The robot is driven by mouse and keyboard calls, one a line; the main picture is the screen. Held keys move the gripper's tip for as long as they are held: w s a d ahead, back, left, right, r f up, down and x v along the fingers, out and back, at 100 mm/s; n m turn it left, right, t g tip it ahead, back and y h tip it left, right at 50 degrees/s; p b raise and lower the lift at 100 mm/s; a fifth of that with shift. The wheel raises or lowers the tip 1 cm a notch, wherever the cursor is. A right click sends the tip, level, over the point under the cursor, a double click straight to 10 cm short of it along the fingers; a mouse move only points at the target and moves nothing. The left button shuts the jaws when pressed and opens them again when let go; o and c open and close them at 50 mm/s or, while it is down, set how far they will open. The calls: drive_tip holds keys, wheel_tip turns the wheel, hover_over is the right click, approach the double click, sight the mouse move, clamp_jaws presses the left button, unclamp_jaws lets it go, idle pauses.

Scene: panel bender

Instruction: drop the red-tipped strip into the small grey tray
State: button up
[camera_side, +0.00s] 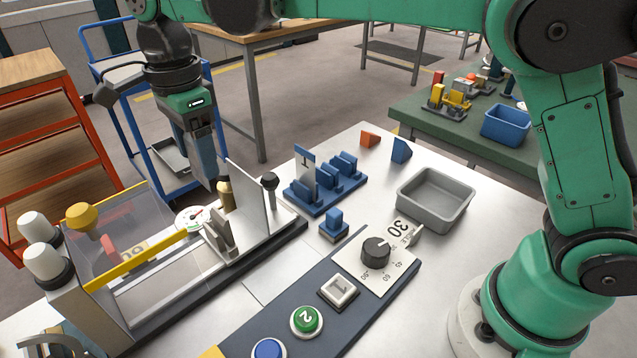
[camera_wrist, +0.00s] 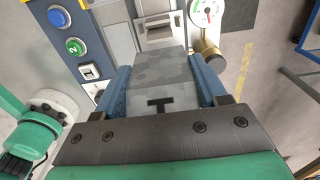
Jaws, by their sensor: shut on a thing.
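My gripper (camera_side: 207,182) hangs over the bending machine in the side view, left of the small grey tray. The small grey tray (camera_side: 424,218) stands on the white table at the right, apart from my gripper. It looks empty.
A blue rack (camera_side: 322,198) holds a pale upright strip (camera_side: 304,172). An upright grey sheet (camera_side: 249,203) stands in the machine beside a gauge (camera_side: 190,218). A dial panel (camera_side: 377,252) lies before the tray. Orange (camera_side: 370,138) and blue (camera_side: 401,150) wedges lie behind.

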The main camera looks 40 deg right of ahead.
drive_tip(key=s+d+r, duration=0.2)
drive_tip(key=s+d, duration=0.1)
drive_tip(key=d, duration=0.8)
drive_tip(key=s+d+r, duration=0.1)
drive_tip(key=s+d, duration=0.2)
drive_tip(key=d, duration=0.7)
drive_tip(key=s+d+f, duration=0.2)
drive_tip(key=s+d, duration=0.8)
drive_tip(key=s, duration=0.2)
drive_tip(key=shift+f, duration=6.6)
drive_tip(key=shift+f, duration=0.6)
